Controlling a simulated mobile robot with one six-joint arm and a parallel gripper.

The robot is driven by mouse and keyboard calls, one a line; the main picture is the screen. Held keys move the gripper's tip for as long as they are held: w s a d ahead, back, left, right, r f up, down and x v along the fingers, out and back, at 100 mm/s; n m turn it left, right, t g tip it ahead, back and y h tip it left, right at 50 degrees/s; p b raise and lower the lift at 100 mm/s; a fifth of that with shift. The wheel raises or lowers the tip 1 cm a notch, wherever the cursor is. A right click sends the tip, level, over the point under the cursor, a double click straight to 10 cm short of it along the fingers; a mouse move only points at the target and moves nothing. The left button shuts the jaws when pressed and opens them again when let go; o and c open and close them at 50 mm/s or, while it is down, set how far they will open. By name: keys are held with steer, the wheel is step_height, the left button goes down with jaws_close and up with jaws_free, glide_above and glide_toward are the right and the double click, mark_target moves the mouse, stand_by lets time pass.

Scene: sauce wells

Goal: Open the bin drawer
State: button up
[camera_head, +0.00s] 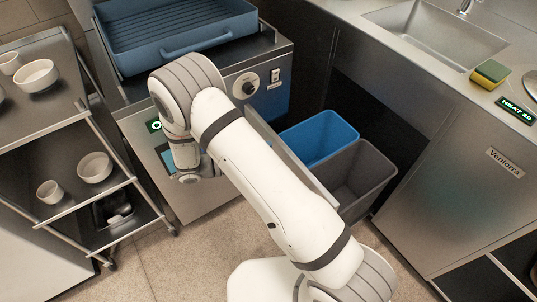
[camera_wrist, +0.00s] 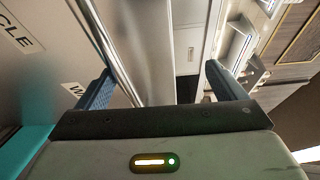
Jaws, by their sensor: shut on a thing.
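The bin drawer stands pulled out from under the counter, with a blue bin (camera_head: 318,135) and a grey bin (camera_head: 372,172) in it. Its grey front panel (camera_head: 310,178) shows as a slanting edge beside my arm, which hides most of it. In the wrist view the front panel (camera_wrist: 50,65) has labels, one ending in "CLE". My gripper (camera_wrist: 155,88) has its two dark fingers on either side of a metal bar (camera_wrist: 148,45) along the drawer front, seemingly its handle, and is shut on it. In the head view my arm hides the fingers and the grip.
A shelf cart (camera_head: 85,122) with bowls and cups stands at the left. A steel unit (camera_head: 120,108) with a blue tray (camera_head: 175,50) is behind my arm. The counter at the right has a sink (camera_head: 440,32) and a sponge (camera_head: 490,73). Some floor is bare at the front left.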

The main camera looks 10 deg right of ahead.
steer(key=shift+a, duration=1.05)
steer(key=shift+c, duration=0.7)
steer(key=shift+s+a, duration=0.1)
steer(key=shift+a, duration=0.2)
steer(key=c, duration=0.5)
steer(key=shift+s+a, duration=0.1)
steer(key=shift+a, duration=0.15)
steer(key=shift+c, duration=0.7)
steer(key=shift+a+f, duration=0.25)
steer(key=shift+a, duration=0.1)
steer(key=shift+p, duration=0.35)
steer(key=shift+s+f, duration=0.1)
